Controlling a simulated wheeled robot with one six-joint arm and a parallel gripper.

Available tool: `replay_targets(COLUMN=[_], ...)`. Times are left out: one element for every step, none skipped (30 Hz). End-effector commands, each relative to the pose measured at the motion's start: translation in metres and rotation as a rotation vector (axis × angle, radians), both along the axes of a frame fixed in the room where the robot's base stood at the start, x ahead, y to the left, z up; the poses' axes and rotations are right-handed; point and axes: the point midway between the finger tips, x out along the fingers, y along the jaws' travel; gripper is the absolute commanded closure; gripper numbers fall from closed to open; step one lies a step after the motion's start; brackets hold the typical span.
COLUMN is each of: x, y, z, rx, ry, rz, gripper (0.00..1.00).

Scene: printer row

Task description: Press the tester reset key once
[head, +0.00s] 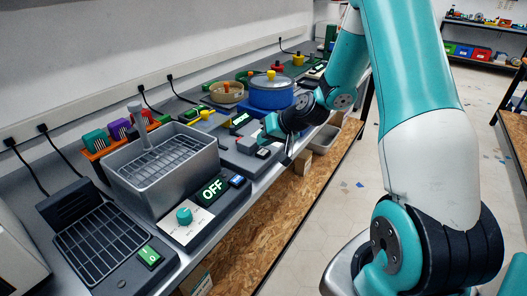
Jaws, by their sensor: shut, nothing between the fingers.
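My gripper (287,159) is at the front edge of the bench, at the end of my teal arm, and looks shut and empty. Just left of it is a low dark unit with a grey block (247,145) and a small pale and red part (263,153). This may be the tester, but I cannot read a label. The reset key cannot be told apart at this size, and my wrist hides part of that area. I cannot tell whether my fingertips touch anything.
Nearer stands a grey basket unit (160,172) with a teal knob (184,215), a display reading OFF (213,189) and a blue key (237,180). A blue pot (271,95) stands behind my wrist. A dark grill (92,243) is at the front left. The aisle at right is open.

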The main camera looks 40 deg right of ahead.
Motion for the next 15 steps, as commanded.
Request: replay_targets(x=[0.0000, 0.0000, 0.0000, 0.0000, 0.0000, 0.0000, 0.0000, 0.0000, 0.0000, 0.0000, 0.0000, -0.0001, -0.0002, -0.0003, -0.0004], y=[0.0000, 0.0000, 0.0000, 0.0000, 0.0000, 0.0000, 0.0000, 0.0000, 0.0000, 0.0000, 0.0000, 0.0000, 0.0000, 0.0001, 0.0000], z=[0.0000, 0.0000, 0.0000, 0.0000, 0.0000, 0.0000, 0.0000, 0.0000, 0.0000, -0.0002, -0.0008, -0.0018, -0.0028, -0.0040, -0.0057], rx=[0.000, 0.000, 0.000, 0.000, 0.000, 0.000, 0.000, 0.000, 0.000, 0.000, 0.000, 0.000, 0.000, 0.000, 0.000], ry=[0.000, 0.000, 0.000, 0.000, 0.000, 0.000, 0.000, 0.000, 0.000, 0.000, 0.000, 0.000, 0.000, 0.000, 0.000], rz=[0.000, 0.000, 0.000, 0.000, 0.000, 0.000, 0.000, 0.000, 0.000, 0.000, 0.000, 0.000, 0.000, 0.000, 0.000], gripper=[1.00, 1.00, 1.00, 1.00, 1.00, 1.00, 1.00, 1.00, 1.00, 1.00, 1.00, 1.00, 1.00, 1.00, 1.00])
